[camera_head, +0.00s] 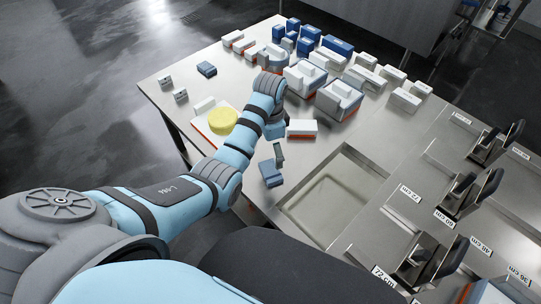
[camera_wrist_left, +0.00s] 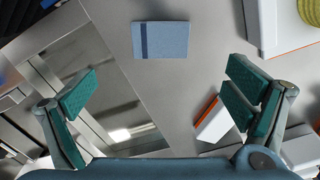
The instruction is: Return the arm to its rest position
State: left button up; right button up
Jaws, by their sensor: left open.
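My left arm reaches from the left over the steel table (camera_head: 160,95) in the head view, bending down near the table's middle. My left gripper (camera_head: 279,155) is over the table just beyond a small blue-grey block (camera_head: 271,173), partly hidden by the wrist. In the left wrist view the gripper (camera_wrist_left: 160,95) has its two green-padded fingers spread wide with nothing between them. The blue-grey block (camera_wrist_left: 160,40) lies flat ahead of the fingers, apart from them. My right gripper does not show.
A yellow cheese wheel (camera_head: 222,118) sits on a white tray left of the forearm. A white block with an orange edge (camera_head: 302,128) lies close by. Several white and blue blocks crowd the far side. A sunken basin (camera_head: 335,200) and dark clamps (camera_head: 490,145) are to the right.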

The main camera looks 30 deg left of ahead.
pick_arm(q)
jog(key=shift+r, duration=0.45)
jog(key=s+f, duration=0.2)
jog(key=s+f+n, duration=0.1)
jog(key=s+f, duration=0.1)
jog(key=s+a+f+n, duration=0.1)
jog(key=s+f, duration=0.1)
jog(key=s, duration=0.1)
jog(key=shift+t, duration=0.4)
jog(key=s+r+n+t+y, duration=0.1)
jog(key=s+n, duration=0.2)
jog(key=s, duration=0.7)
jog(key=s+r+n+t, duration=0.1)
jog(key=s+n+t, duration=0.1)
jog(key=s, duration=0.8)
jog(key=s+a+f+n+g, duration=0.1)
jog(key=s+f, duration=0.2)
jog(key=f, duration=1)
jog(key=s+a+f+g, duration=0.1)
jog(key=s+a+f, duration=0.15)
jog(key=f, duration=1.05)
jog(key=s+f, duration=0.6)
jog(key=s, duration=0.4)
jog(key=shift+d+g, duration=0.3)
jog(key=shift+d, duration=0.05)
